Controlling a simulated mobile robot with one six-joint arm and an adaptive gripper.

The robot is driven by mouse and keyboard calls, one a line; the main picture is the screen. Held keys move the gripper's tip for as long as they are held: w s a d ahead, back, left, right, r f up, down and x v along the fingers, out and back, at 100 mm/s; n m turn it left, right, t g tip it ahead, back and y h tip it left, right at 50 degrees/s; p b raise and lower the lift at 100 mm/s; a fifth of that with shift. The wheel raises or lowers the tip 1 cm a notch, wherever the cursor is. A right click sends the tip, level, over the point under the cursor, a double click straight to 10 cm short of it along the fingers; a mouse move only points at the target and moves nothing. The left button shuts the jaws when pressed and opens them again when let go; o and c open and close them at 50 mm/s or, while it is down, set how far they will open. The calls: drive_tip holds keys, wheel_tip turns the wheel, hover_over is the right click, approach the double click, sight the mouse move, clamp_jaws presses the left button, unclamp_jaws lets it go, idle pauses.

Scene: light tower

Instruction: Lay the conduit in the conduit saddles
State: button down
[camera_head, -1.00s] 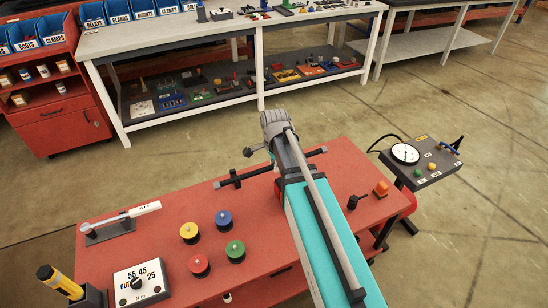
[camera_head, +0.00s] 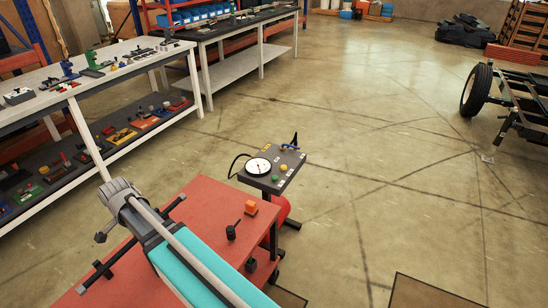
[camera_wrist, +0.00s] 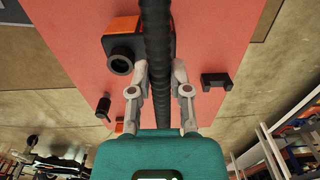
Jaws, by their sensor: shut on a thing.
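The conduit (camera_wrist: 157,25) is a black ribbed tube running top to bottom through the wrist view. My gripper (camera_wrist: 158,78) is shut on it, with a grey finger at each side. In the head view a dark bar (camera_head: 172,207), which looks like the same conduit, crosses beneath the end of my arm, over the red table; my gripper's fingertips are hidden there. A black notched block (camera_wrist: 216,80), possibly a saddle, sits to the right of the conduit and apart from it. A dark lump (camera_head: 103,268) by the bar may be another. The conduit's height above the table is unclear.
The red table (camera_head: 205,200) carries a black lever (camera_head: 232,229) and an orange block (camera_head: 250,207). An orange and black unit (camera_wrist: 122,40) lies close left of the conduit. A gauge stand (camera_head: 270,178) stands past the table.

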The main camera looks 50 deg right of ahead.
wheel_tip(320, 180, up, 11)
drive_tip(key=p, duration=1)
drive_tip(key=shift+p, duration=0.35)
drive_tip(key=shift+s, duration=0.15)
